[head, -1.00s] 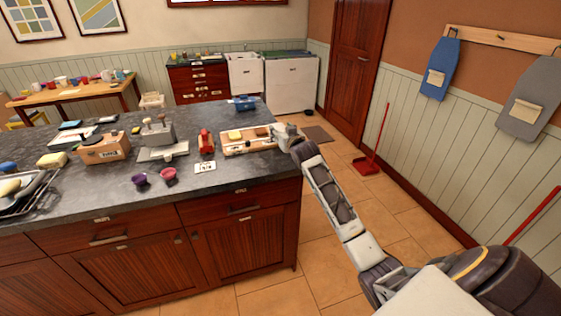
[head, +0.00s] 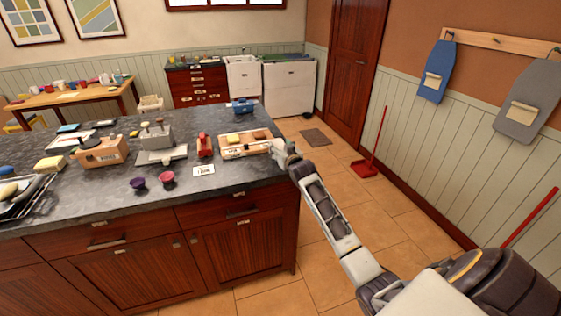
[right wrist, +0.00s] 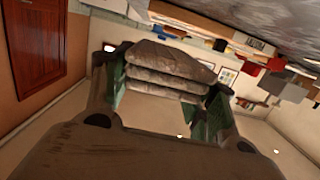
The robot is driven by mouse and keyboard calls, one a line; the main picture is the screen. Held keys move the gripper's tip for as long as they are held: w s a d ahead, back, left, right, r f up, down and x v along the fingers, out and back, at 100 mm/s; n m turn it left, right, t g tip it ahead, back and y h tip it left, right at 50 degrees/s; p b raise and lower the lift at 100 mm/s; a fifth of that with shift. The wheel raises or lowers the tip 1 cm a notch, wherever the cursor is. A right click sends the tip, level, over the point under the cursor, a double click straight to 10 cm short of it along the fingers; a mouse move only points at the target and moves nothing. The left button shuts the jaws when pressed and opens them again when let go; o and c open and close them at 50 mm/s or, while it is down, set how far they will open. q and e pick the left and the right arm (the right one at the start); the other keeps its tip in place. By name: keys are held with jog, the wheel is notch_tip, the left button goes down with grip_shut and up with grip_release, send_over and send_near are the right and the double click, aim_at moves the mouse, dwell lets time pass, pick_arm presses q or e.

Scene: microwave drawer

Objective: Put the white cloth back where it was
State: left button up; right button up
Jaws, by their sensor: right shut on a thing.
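My right gripper (head: 281,152) is at the right end of the dark stone counter, beside the right end of a wooden tray (head: 232,154). In the right wrist view my right gripper (right wrist: 165,85) is shut on the folded cloth (right wrist: 165,65), which shows as stacked greyish-white layers between the green-edged fingers. In the head view the cloth is too small and too covered by the gripper to make out clearly. A yellow block and a brown block lie in the tray. My left gripper is not in view.
On the counter (head: 90,210) are a red device (head: 204,146), a white card (head: 204,170), two small cups (head: 167,177), a grey dispenser (head: 157,140) and a blue item (head: 243,106). Open tiled floor lies right of the counter. A red dustpan (head: 364,168) stands by the wall.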

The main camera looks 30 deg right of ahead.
jog(key=shift+f, duration=1.1)
jog(key=shift+f, duration=1.85)
jog(key=shift+f, duration=0.15)
jog(key=o, duration=0.9)
jog(key=shift+c, duration=0.2)
jog(key=v, duration=1.2)
